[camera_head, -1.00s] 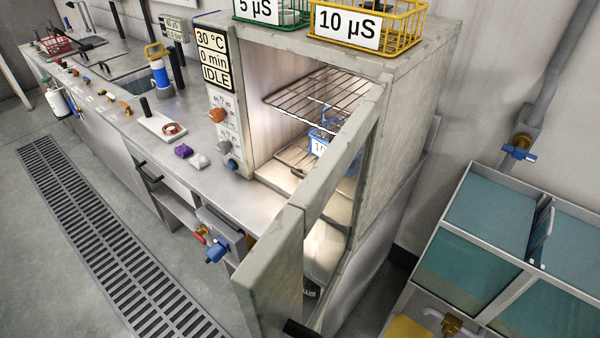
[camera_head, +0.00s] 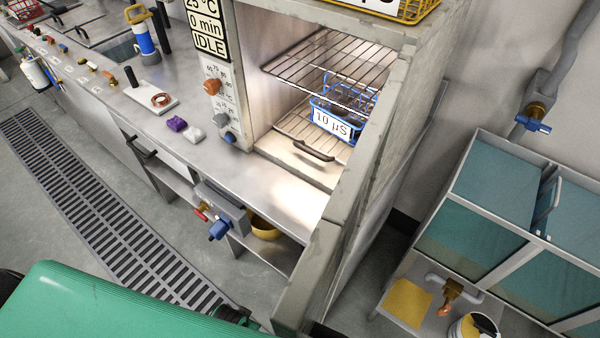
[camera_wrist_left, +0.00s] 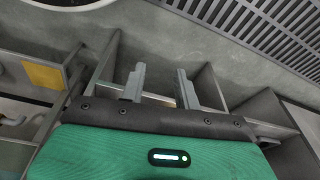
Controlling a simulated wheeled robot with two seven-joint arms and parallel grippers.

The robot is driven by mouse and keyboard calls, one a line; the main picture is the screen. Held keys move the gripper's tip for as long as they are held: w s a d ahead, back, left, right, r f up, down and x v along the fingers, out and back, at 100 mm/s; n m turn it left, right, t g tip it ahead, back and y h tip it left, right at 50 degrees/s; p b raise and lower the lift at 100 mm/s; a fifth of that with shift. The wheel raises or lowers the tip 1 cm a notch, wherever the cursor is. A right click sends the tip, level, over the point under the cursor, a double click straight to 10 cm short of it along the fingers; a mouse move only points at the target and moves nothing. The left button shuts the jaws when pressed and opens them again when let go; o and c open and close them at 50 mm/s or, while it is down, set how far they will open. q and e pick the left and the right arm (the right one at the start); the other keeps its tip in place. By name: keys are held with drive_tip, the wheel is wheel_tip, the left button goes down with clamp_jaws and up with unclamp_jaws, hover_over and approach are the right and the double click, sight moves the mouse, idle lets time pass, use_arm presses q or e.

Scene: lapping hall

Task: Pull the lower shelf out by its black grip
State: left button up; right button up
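The cabinet (camera_head: 228,75) stands open. Its lower shelf (camera_head: 298,122) is a wire rack with a pale front plate, pushed inside. The black grip (camera_head: 313,151) is a curved handle on that plate, fully visible, with nothing touching it. A blue wire basket labelled 10 µS (camera_head: 330,122) stands on the lower shelf, below the upper wire shelf (camera_head: 325,65). My green left arm is at the lower left of the head view, well short of the grip. In the left wrist view my left gripper (camera_wrist_left: 159,76) is open and empty. My right gripper is not in view.
The open cabinet door (camera_head: 318,265) stands to the right of the opening, nearly edge-on. A blue valve (camera_head: 219,229) juts out below the counter. Teal tanks (camera_head: 495,180) stand at right. The counter (camera_head: 280,190) before the shelf is clear.

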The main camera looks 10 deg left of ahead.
sight(308, 152)
use_arm(q)
drive_tip(key=w+d+r+n+t+h, duration=0.1)
drive_tip(key=w+r, duration=0.2)
drive_tip(key=r, duration=0.9)
drive_tip(key=w+r+n+t, duration=0.1)
drive_tip(key=w+r, duration=0.3)
drive_tip(key=r, duration=0.7)
drive_tip(key=w+d+r+n+t+h, duration=0.1)
drive_tip(key=w+r+n+t+h, duration=0.15)
drive_tip(key=w+r+n, duration=0.4)
drive_tip(key=w+d+r+n+t+h+p, duration=0.1)
drive_tip(key=w+r+n+t, duration=0.25)
drive_tip(key=w, duration=0.55)
drive_tip(key=w+d+r+n+t+h, duration=0.1)
drive_tip(key=w+r+n+t, duration=0.3)
drive_tip(key=w, duration=0.4)
drive_tip(key=p+x, duration=0.1)
drive_tip(key=x, duration=1.2)
drive_tip(key=shift+d+p, duration=0.1)
drive_tip(key=shift+p, duration=0.2)
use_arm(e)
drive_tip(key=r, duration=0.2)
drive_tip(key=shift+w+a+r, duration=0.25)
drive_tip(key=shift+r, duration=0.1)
use_arm(q)
drive_tip(key=c, duration=0.5)
drive_tip(key=shift+s, duration=0.1)
clamp_jaws()
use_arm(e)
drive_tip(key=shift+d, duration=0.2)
